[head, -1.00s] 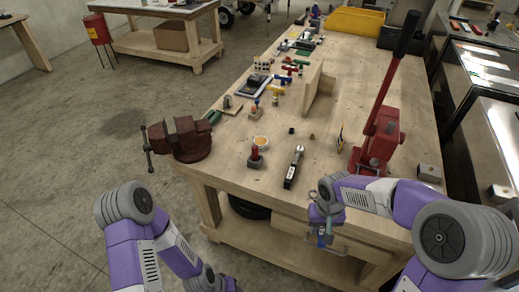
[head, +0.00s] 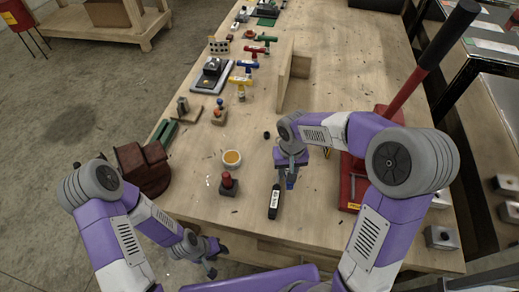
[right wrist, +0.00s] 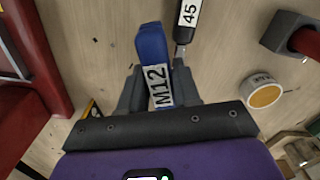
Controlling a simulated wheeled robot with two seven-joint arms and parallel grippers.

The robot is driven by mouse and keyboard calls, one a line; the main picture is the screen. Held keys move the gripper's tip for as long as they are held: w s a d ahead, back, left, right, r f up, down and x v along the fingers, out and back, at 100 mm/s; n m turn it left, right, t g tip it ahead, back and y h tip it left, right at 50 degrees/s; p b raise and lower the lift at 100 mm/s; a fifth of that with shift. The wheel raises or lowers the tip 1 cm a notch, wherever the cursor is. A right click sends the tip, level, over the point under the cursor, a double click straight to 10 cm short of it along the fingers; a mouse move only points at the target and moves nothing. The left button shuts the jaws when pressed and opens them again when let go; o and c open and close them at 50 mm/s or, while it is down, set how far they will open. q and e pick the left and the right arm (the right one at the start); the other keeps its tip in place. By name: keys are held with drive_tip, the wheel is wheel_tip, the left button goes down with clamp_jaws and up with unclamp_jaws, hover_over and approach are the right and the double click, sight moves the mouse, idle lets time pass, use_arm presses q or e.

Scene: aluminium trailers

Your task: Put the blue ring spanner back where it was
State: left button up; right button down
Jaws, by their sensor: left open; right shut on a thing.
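The blue ring spanner (right wrist: 150,45), with an M12 label, sits between the fingers of my right gripper (right wrist: 158,85) in the right wrist view. That gripper is shut on it; its far end points away over the bench. In the head view the right gripper (head: 291,170) hangs above the wooden bench, and a bit of the blue spanner (head: 291,183) shows below it. A black-handled tool (head: 274,201) marked 45 lies just left of it. My left gripper (head: 208,262) is open and empty, off the bench's front edge.
A dish (head: 232,158) with amber contents and a red-topped block (head: 228,186) stand left of the black tool. A red vise (head: 145,165) is at the left edge. A red lever press (head: 353,190) stands right. Coloured T-shaped tools (head: 240,82) and an upright board (head: 287,75) are farther back.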

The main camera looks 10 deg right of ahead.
drive_tip(key=w+a+m+b, duration=0.2)
drive_tip(key=w+a+b, duration=0.1)
drive_tip(key=w+a, duration=0.1)
wheel_tip(320, 180, up, 3)
drive_tip(key=m+b, duration=0.2)
drive_tip(key=b, duration=0.1)
hover_over(259, 175)
wheel_tip(259, 175, down, 9)
drive_tip(key=b, duration=0.2)
drive_tip(key=shift+b, duration=0.35)
drive_tip(key=shift+f, duration=0.1)
drive_tip(key=shift+f, duration=0.15)
drive_tip(key=c, duration=0.8)
unclamp_jaws()
wheel_tip(259, 175, up, 12)
drive_tip(key=p, duration=0.3)
drive_tip(key=shift+r, duration=0.25)
